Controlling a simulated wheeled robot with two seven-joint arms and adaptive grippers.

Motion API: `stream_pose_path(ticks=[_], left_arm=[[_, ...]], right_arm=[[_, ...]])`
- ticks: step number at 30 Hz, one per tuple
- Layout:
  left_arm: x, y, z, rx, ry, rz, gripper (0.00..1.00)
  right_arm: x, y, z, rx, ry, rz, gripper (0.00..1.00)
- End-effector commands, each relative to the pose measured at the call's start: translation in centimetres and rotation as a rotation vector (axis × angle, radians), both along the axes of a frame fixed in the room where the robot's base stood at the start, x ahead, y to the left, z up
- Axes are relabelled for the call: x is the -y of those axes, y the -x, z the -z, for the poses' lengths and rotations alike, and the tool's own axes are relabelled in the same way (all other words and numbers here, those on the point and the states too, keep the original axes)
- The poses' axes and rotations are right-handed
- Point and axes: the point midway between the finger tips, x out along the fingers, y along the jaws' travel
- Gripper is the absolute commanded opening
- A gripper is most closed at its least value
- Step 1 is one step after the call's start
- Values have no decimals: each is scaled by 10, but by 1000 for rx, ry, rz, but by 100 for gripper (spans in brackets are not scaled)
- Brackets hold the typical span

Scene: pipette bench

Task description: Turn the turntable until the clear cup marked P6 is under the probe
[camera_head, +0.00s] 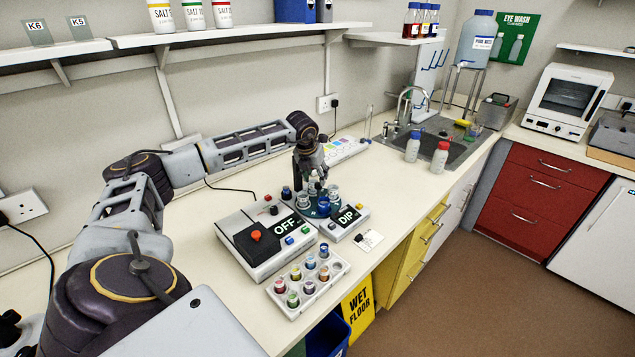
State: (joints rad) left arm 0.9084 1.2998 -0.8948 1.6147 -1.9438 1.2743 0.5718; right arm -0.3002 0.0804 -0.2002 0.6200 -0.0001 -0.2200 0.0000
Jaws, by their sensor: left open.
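The probe cannot be made out. My left gripper (315,182) is open and points down over the back of the turntable, hiding part of it. I cannot tell whether it touches a cup. My right gripper is out of view.
A white rack (307,284) of several coloured vials stands in front of the OFF box. Bottles (413,146) stand by the sink (455,150). The bench between the DIP box and sink is mostly clear.

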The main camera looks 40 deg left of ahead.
Motion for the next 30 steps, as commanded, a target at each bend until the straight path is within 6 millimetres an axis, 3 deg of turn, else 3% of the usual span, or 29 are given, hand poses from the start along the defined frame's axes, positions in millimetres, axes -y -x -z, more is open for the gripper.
stream_pose_path(ticks=[12,25,30], left_arm=[[-5,-17,41,0,0,-1,47],[-6,-18,46,0,-1,0,47],[-6,-18,46,0,0,-1,25]], right_arm=[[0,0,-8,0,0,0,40],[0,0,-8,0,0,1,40],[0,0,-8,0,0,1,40]])
